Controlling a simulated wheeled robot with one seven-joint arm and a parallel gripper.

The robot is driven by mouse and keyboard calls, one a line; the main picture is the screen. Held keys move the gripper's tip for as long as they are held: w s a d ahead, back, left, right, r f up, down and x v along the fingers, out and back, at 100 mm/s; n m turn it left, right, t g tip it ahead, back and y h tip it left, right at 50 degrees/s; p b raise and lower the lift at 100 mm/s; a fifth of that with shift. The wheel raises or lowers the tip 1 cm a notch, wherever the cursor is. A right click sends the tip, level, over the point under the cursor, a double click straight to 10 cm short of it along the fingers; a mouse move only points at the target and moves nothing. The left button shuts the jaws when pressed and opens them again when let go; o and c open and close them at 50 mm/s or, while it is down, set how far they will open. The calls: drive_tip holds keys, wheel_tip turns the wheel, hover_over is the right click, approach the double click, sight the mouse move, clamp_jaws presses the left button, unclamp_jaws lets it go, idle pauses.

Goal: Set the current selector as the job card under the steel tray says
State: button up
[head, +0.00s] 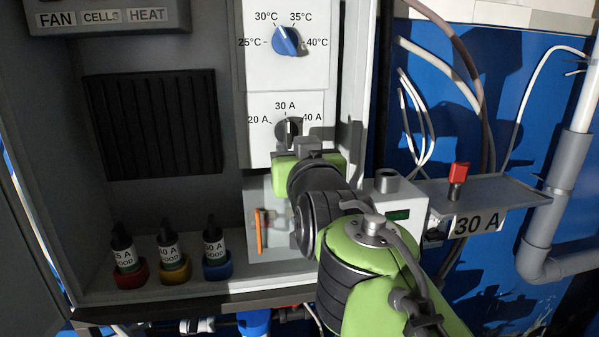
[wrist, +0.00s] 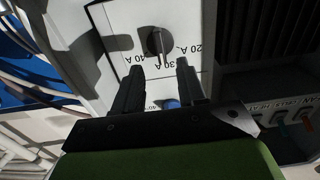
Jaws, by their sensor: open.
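The current selector (head: 288,129) is a dark knob on a white panel, with 20 A at left, 30 A above and 40 A at right. In the wrist view the selector (wrist: 158,42) appears upside down, its grip bar lined up roughly with the 30 A mark. The job card (head: 478,224) reads 30 A and hangs at the front of the steel tray (head: 512,188). My gripper (head: 303,143) is just in front of and below the selector. In the wrist view my gripper (wrist: 156,68) is open, its two fingers apart and short of the knob, nothing between them.
A blue temperature knob (head: 286,41) is above the selector. An orange-handled lever (head: 260,231) is below. Several labelled fuses stand in coloured holders, such as the blue one (head: 217,268), at lower left. A red-topped item (head: 458,173) stands on the tray. The cabinet side wall is close at right.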

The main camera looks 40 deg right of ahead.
drive_tip(key=v, duration=0.7)
drive_tip(key=shift+s+a+b, duration=0.2)
drive_tip(key=shift+s+b, duration=0.05)
drive_tip(key=shift+b, duration=0.05)
